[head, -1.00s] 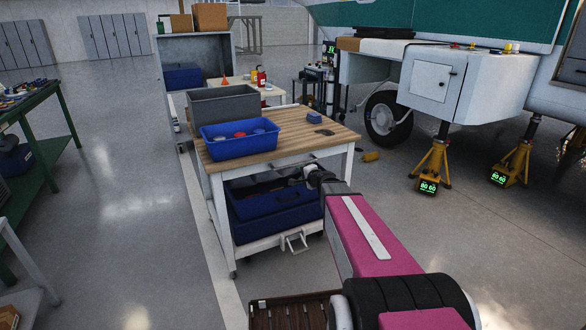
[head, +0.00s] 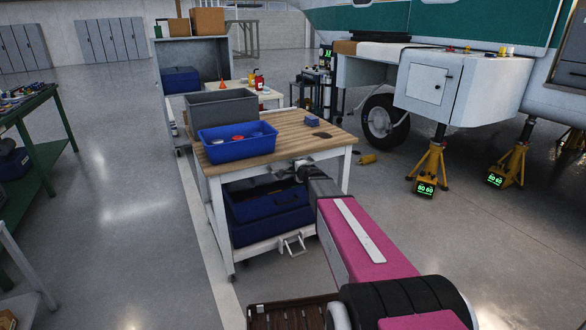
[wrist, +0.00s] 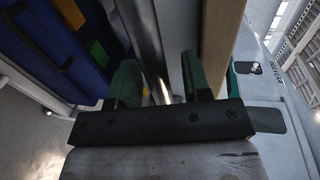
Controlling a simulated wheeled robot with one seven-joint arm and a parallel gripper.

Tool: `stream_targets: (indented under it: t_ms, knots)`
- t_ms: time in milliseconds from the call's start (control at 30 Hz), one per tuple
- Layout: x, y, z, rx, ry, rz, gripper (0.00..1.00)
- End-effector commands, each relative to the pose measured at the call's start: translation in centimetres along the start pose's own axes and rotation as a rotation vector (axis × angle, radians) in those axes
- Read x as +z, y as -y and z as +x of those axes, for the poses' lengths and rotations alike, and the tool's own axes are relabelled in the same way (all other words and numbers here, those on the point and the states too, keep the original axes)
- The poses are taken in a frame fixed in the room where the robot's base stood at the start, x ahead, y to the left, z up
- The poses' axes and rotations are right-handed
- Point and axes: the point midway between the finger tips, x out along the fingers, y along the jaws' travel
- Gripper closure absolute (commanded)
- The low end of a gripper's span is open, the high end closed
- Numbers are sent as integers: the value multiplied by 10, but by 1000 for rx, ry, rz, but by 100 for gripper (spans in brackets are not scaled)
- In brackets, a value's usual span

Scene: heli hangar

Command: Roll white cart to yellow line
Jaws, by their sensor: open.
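The white cart (head: 214,215) has a wooden top and a lower shelf with blue bins (head: 270,210). A grey crate (head: 222,104) and a blue bin of small parts (head: 236,147) stand on top. My gripper (head: 297,168) is at the cart's near side, just below the top's edge. In the wrist view my gripper (wrist: 160,85) is open, with a silver bar (wrist: 146,45) running between its green fingers; contact cannot be told. A pale floor line (head: 207,225) runs along the cart's left; it looks white, and I cannot make out a yellow line.
A green workbench (head: 50,160) stands at the left. Yellow jacks (head: 428,165) and the helicopter's white side (head: 470,80) are at the right. A yellow object (head: 367,159) lies on the floor right of the cart. A grey shelf unit (head: 205,60) stands behind. Floor left of the line is clear.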

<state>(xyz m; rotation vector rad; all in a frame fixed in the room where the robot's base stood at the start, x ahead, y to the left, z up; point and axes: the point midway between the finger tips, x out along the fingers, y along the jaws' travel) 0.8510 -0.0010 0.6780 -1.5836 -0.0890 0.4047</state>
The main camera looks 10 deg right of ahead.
Motion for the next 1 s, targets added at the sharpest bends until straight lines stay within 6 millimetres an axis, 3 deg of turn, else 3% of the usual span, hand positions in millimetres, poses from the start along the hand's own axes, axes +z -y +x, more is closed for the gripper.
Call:
stream_targets:
  t_ms: [100,367,433,500,533,1000]
  knots:
    - [0,0,11,0,0,0,56]
    - [0,0,12,0,0,0,56]
    - [0,0,12,0,0,0,72]
    - [0,0,12,0,0,0,95]
    - [0,0,11,0,0,0,100]
    - [1,-1,9,1,0,0,100]
